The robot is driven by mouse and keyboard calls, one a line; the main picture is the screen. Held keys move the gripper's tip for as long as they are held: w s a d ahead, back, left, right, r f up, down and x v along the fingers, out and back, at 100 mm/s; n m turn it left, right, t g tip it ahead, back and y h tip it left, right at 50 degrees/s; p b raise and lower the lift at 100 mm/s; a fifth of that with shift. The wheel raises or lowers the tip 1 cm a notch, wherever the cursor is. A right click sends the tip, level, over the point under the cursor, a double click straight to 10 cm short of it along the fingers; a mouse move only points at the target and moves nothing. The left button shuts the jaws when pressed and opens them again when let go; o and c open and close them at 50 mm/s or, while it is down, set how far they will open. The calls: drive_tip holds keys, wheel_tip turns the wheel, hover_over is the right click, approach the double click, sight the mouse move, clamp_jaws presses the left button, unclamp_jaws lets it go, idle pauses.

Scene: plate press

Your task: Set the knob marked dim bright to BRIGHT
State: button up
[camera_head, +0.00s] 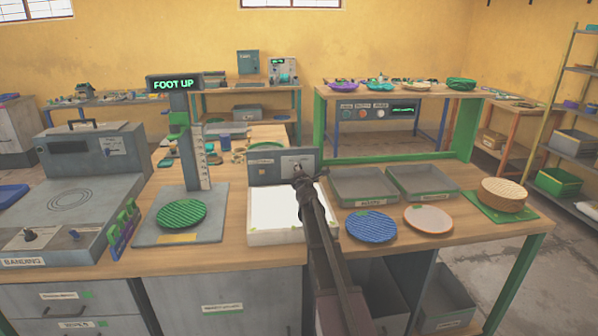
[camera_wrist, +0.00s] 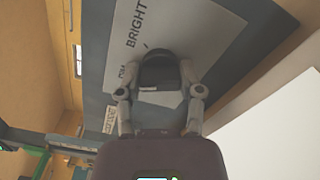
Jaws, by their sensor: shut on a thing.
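The dim bright knob (camera_wrist: 158,68) is dark and rounded, on a pale label plate (camera_wrist: 187,32) that reads BRIGHT and, lower down, a partly hidden DIM. My gripper (camera_wrist: 160,94) has a finger on either side of the knob and is shut on it. A short dark tick shows on the plate beside the knob. I cannot tell which word the knob points to. In the head view my gripper (camera_head: 298,178) is at the grey upright panel (camera_head: 265,168) behind the lit white box (camera_head: 272,213), and it hides the knob there.
A green plate (camera_head: 181,214) lies on the FOOT UP gauge stand at the left. Two grey trays (camera_head: 362,201) stand right of the panel. A blue plate (camera_head: 371,227) and an orange-rimmed plate (camera_head: 428,219) lie in front of them. My arm crosses the table's front edge.

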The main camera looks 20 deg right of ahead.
drive_tip(key=m, duration=0.3)
drive_tip(key=shift+w+m, duration=0.1)
drive_tip(key=shift+m, duration=2.1)
drive_tip(key=o, duration=1.1)
drive_tip(key=shift+o, duration=0.2)
drive_tip(key=shift+s+f, duration=0.1)
drive_tip(key=shift+s, duration=0.1)
drive_tip(key=v, duration=1.1)
drive_tip(key=shift+s+a, duration=0.15)
drive_tip(key=shift+s, duration=0.15)
